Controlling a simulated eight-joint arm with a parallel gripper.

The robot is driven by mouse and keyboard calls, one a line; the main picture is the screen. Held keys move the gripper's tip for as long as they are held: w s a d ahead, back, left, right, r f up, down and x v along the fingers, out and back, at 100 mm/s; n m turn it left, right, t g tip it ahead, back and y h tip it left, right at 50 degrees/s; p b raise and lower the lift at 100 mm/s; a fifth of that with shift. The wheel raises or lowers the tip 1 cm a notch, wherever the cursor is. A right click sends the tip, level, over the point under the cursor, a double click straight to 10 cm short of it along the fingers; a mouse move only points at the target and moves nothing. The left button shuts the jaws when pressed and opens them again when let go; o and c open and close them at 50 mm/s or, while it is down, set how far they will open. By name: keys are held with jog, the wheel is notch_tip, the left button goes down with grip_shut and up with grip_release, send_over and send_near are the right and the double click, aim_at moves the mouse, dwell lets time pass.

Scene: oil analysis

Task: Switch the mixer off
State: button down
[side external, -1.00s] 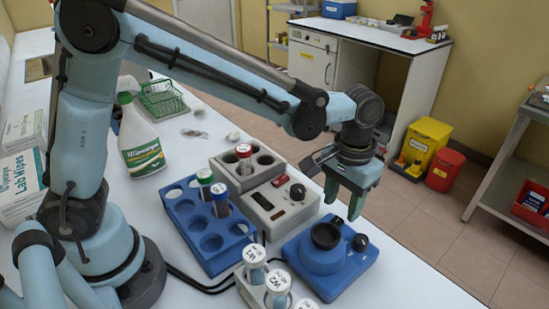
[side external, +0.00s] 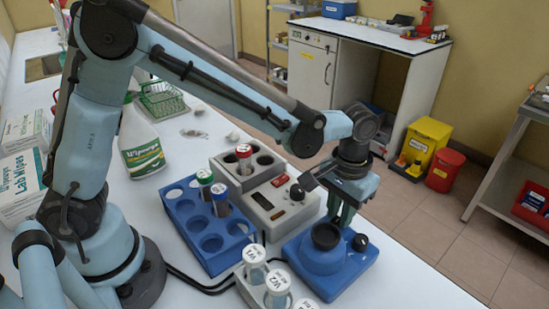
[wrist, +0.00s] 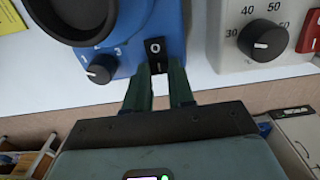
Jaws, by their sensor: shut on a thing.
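The mixer (side external: 318,262) is a blue device with a black round cup on top, standing on the white bench. In the wrist view the mixer (wrist: 135,55) fills the top left, with a black numbered knob (wrist: 102,68) and a small black rocker switch (wrist: 154,46) marked "O". My gripper (side external: 345,220) points down at the mixer's far side in the side view. In the wrist view the green fingers of my gripper (wrist: 164,68) are close together, shut on the lower part of the switch. Whether the switch is pressed cannot be told.
A grey heater block (side external: 275,200) with a dial and red switch stands beside the mixer. A blue tube rack (side external: 200,235) and a rack of white-capped vials (side external: 262,280) are close by. The bench edge lies just beyond the mixer.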

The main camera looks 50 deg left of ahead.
jog(key=shift+s+t, duration=0.2)
jog(key=shift+t, duration=0.5)
jog(key=shift+r, duration=0.1)
jog(key=c, duration=1)
grip_release()
jog(key=shift+o, duration=0.2)
notch_tip(320, 180, up, 12)
jog(key=s, duration=0.1)
jog(key=shift+s, duration=0.25)
jog(key=f, duration=0.4)
jog(key=w+f, duration=0.1)
jog(key=f, duration=0.7)
jog(key=shift+w, duration=0.3)
